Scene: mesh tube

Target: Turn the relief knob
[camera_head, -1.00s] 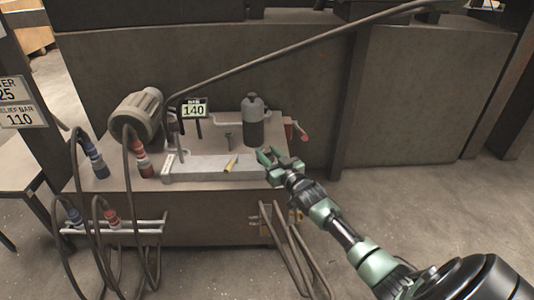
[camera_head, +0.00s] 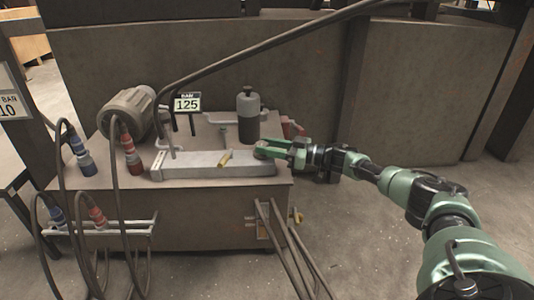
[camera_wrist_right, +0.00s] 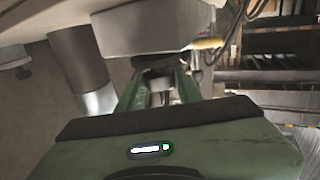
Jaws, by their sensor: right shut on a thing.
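A long grey metal block (camera_head: 200,168) lies on the bench top. My right gripper (camera_head: 266,150) is at the right end of this block, its green fingers pointing left. In the right wrist view the fingers (camera_wrist_right: 158,88) are closed on a dark round knob (camera_wrist_right: 157,63) against the grey block. In the head view the fingers largely hide the knob. My left gripper is not in view.
A brass-coloured lever (camera_head: 225,159) sticks up from the block. A grey bottle-shaped cylinder (camera_head: 248,118) stands behind it. A motor (camera_head: 127,110) and hoses with blue and red couplings (camera_head: 132,155) are at left. Open floor lies right of the bench.

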